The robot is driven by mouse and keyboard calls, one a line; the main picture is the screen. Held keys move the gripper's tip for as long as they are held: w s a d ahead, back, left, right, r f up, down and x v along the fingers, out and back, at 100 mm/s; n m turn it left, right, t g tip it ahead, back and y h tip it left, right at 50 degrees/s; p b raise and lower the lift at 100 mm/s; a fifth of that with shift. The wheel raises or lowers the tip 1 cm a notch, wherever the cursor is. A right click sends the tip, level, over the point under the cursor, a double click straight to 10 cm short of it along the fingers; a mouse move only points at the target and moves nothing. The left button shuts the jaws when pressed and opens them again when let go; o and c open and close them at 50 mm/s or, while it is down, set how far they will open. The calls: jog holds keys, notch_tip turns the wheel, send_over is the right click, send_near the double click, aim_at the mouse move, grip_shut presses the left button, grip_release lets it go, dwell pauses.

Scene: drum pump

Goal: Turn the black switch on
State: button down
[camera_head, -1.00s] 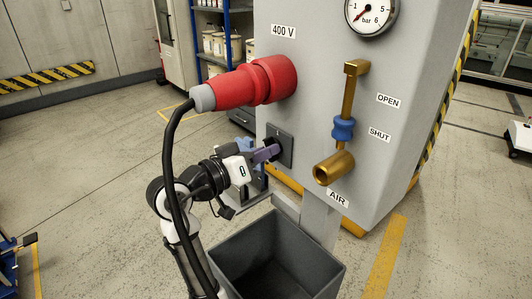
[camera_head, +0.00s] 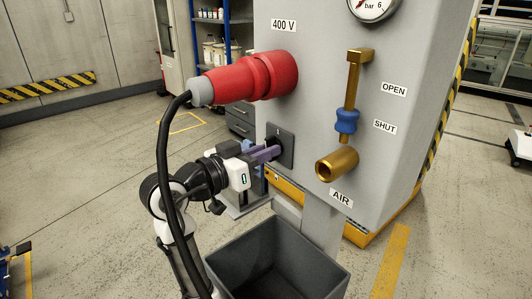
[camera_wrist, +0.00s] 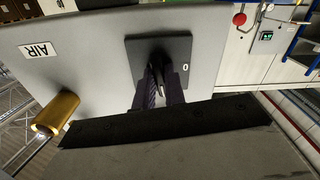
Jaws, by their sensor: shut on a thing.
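The black switch (camera_head: 277,142) sits on a dark square plate (camera_head: 287,155) on the grey cabinet's front, below the red plug. In the wrist view its plate (camera_wrist: 178,47) shows a white 0 mark to the right of my fingers. My gripper (camera_head: 275,151) reaches the switch from the left in the head view. Its purple fingers are shut on the switch knob; they also show in the wrist view (camera_wrist: 160,78). The fingers hide most of the knob, so its exact angle is hard to tell.
A red 400 V plug (camera_head: 252,78) with a thick black cable (camera_head: 161,150) hangs close above and beside my arm. A brass valve lever (camera_head: 352,90) and brass air outlet (camera_head: 337,164) are to the right. A dark open bin (camera_head: 275,255) stands below.

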jog(key=shift+f+m+b, duration=0.1)
jog(key=shift+m+b, duration=0.9)
jog(key=shift+b, duration=0.1)
jog(key=c, duration=1.3)
grip_release()
jog(key=v, duration=0.9)
